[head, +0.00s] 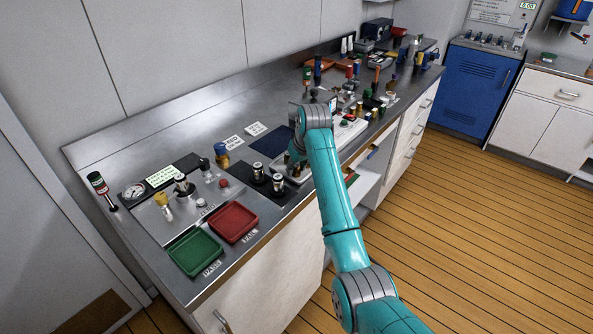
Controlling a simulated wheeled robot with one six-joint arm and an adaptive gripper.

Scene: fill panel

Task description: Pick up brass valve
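Several brass-coloured pieces stand on the steel bench, and I cannot tell for sure which is the brass valve. One small brass-coloured piece (162,200) stands on the fill panel (150,217) at the left. A blue-topped brass piece (221,155) stands behind the panel. More small brass-coloured pieces show beyond my arm at the right. My teal arm reaches over the middle of the bench. My gripper (294,166) is low by the front of the bench, right of two dark-based metal fittings (278,183). Its fingers are small and partly hidden.
A green tray (194,252) and a red tray (233,222) lie at the bench's front left. A gauge (134,191) sits at the panel's left. The far right of the bench is crowded with bottles and tools. The back left steel surface is clear.

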